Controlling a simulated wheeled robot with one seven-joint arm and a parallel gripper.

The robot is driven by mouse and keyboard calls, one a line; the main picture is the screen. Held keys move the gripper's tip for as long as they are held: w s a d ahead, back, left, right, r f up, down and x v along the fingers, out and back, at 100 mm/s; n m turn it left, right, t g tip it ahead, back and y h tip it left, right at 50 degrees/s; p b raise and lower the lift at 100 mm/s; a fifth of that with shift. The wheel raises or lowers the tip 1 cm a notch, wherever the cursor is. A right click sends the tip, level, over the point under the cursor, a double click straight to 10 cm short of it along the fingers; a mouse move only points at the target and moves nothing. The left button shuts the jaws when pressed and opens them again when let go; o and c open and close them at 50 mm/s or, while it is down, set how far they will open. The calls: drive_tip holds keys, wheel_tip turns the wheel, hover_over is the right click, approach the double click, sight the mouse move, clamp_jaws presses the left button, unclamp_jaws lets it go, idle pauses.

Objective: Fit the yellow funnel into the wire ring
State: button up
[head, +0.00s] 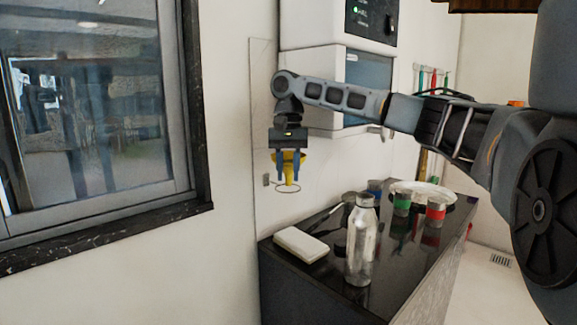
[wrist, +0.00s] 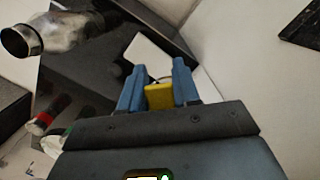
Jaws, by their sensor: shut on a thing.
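The yellow funnel (head: 289,161) is held upright between the blue fingers of my gripper (head: 288,166), with its spout pointing down. In the wrist view the funnel (wrist: 159,96) shows as a yellow piece between the two blue fingers (wrist: 158,88). The wire ring (head: 287,187) stands out from the wall, from a small grey mount. The spout's lower end appears at the ring, within its outline in the head view; I cannot tell how deep it sits.
A dark glossy counter (head: 330,275) is below, with a white block (head: 300,244), a clear bottle (head: 361,240), a red-banded jar (head: 436,212), a green-banded jar (head: 402,204) and a white plate (head: 425,192). A dispenser (head: 335,80) hangs behind my arm. The window frame is left.

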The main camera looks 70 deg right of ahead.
drive_tip(key=shift+f, duration=2.45)
drive_tip(key=o, duration=1.1)
drive_tip(key=r, duration=0.5)
drive_tip(key=d+r, duration=0.1)
drive_tip(key=r, duration=0.1)
drive_tip(key=shift+w+r, duration=0.15)
drive_tip(key=shift+r, duration=0.2)
drive_tip(key=shift+f, duration=0.1)
